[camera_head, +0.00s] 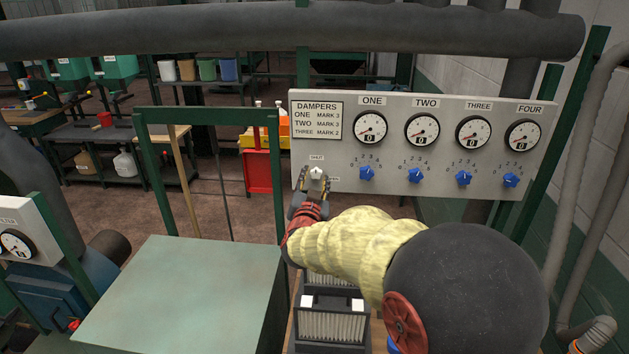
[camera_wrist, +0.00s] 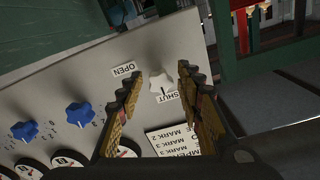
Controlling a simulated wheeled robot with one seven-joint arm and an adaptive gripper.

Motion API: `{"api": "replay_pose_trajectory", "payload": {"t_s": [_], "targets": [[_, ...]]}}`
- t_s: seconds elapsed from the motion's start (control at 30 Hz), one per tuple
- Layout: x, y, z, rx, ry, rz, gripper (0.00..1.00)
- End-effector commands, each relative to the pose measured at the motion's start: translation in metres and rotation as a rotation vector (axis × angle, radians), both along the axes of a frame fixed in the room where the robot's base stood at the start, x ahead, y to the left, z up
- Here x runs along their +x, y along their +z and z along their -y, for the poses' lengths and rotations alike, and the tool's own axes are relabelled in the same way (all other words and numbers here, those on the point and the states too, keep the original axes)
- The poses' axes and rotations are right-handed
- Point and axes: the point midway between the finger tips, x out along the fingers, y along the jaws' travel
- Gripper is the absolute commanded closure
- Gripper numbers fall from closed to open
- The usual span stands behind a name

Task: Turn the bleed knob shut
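The white bleed knob (camera_head: 317,173) sits at the lower left of the grey panel, with a SHUT label above it and another label at its lower right. In the wrist view the knob (camera_wrist: 159,84) shows a dark mark on the side facing the SHUT label (camera_wrist: 172,96); the OPEN label (camera_wrist: 124,69) is to its left. My gripper (camera_head: 314,183) is at the knob, and in the wrist view my gripper (camera_wrist: 160,73) is open, one finger on either side of the knob. Gaps show between the fingers and the knob there; its depth is hard to judge.
The grey panel (camera_head: 350,180) also carries several blue knobs (camera_head: 366,173) to the right, each below a round gauge (camera_head: 371,127). A DAMPERS card (camera_head: 317,120) is above the bleed knob. A green-grey table (camera_head: 180,295) stands at the lower left; a thick pipe (camera_head: 250,33) crosses above.

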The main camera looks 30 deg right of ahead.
Motion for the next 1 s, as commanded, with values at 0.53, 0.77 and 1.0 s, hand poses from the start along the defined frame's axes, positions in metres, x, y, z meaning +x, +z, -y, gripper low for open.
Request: {"api": "replay_pose_trajectory", "payload": {"t_s": [0.53,0.77,1.0], "targets": [[-0.011,0.002,-0.009,0.0,0.003,0.002,0.57],[-0.049,0.002,-0.035,0.0,0.004,0.003,0.57],[-0.084,0.001,-0.058,-0.001,0.003,0.003,0.57]]}}
